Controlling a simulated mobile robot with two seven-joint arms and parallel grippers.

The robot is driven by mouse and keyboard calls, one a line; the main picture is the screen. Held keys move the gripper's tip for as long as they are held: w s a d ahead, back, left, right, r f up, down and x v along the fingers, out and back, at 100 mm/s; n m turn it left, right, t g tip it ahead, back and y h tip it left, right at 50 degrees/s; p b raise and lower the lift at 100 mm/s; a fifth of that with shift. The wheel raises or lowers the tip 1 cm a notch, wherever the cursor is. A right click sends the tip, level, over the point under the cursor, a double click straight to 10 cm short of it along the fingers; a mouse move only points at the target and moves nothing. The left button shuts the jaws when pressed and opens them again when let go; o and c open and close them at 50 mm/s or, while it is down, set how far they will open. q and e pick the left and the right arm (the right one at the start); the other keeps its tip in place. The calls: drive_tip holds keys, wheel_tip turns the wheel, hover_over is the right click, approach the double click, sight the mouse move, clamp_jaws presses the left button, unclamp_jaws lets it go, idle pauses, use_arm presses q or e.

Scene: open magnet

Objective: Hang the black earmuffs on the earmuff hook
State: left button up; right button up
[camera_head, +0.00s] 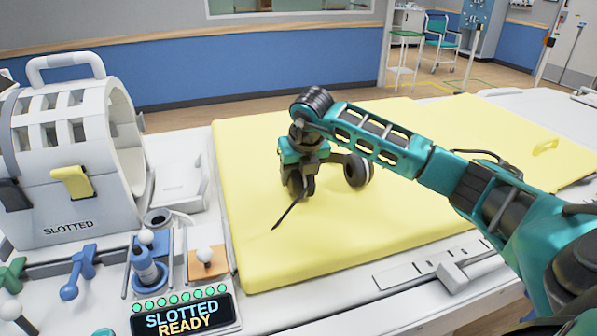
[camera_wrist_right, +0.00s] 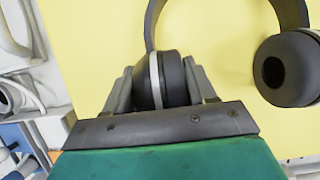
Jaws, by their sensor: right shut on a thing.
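The black earmuffs (camera_head: 357,171) are over the yellow mat in the head view, partly hidden by my right gripper (camera_head: 300,188). In the right wrist view, my right gripper (camera_wrist_right: 168,92) is shut on one earmuff cup, which has a light rim. The dark headband (camera_wrist_right: 228,12) arcs away at the top, and the other cup (camera_wrist_right: 290,70) hangs free at the right. I cannot tell whether the earmuffs touch the mat. A thin dark strip runs down-left from the gripper. I cannot make out the earmuff hook. My left gripper is not in view.
The yellow mat (camera_head: 255,250) covers the table. At the left stands a white slotted housing (camera_head: 50,190) marked "SLOTTED". A panel (camera_head: 185,318) reading "SLOTTED READY" and several knobs and levers sit in front of it. A green stool (camera_head: 405,35) and chair stand beyond the table.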

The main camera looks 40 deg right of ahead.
drive_tip(key=o, duration=1.2)
drive_tip(key=shift+o, duration=0.2)
drive_tip(key=shift+f, duration=0.15)
drive_tip(key=v, duration=1.3)
drive_tip(key=shift+b, duration=0.3)
drive_tip(key=shift+a, duration=0.15)
